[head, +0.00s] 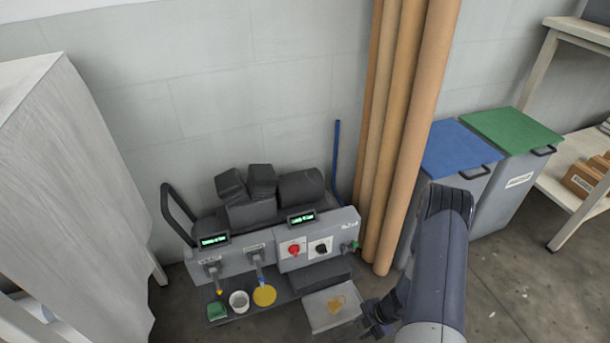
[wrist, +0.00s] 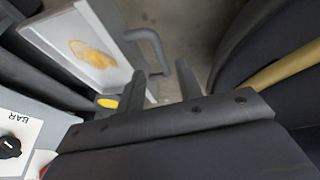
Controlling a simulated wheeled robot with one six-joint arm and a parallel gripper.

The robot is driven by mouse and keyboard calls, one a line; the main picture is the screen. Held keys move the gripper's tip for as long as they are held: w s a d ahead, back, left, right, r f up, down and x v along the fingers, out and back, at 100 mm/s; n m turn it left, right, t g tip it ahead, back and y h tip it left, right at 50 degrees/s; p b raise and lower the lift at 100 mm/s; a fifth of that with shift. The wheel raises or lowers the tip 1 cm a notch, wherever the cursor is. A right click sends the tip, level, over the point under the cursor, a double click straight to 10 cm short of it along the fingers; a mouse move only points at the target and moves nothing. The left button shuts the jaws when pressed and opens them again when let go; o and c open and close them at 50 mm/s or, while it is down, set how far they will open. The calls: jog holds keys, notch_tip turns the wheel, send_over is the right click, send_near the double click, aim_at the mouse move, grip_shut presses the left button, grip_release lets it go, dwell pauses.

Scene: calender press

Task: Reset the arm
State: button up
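My arm (head: 440,255) reaches in from the lower right in the head view, bent at a high elbow. My gripper (head: 375,318) is low beside the right edge of a light tray (head: 318,312) with an orange-yellow patch on it. In the wrist view, the two dark fingers of my gripper (wrist: 162,82) stand apart with nothing seen between them. The tray (wrist: 95,70) and a grey handle (wrist: 150,45) lie just past the fingertips. I cannot tell whether the fingers touch the handle.
A grey press (head: 275,240) with displays, a red knob (head: 294,250) and a black knob (head: 321,248) stands against the wall. Tall brown rolls (head: 400,130) stand right of it. Bins with blue (head: 458,147) and green (head: 512,130) lids stand close behind my arm.

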aim_at(353, 333)
jog(key=b+x, duration=0.1)
jog(key=x, duration=0.3)
jog(key=shift+a+f, duration=0.15)
jog(key=shift+f, duration=0.25)
jog(key=shift+w+r, duration=0.15)
jog(key=shift+r, duration=0.05)
jog(key=shift+w, duration=0.15)
jog(key=shift+r, duration=0.1)
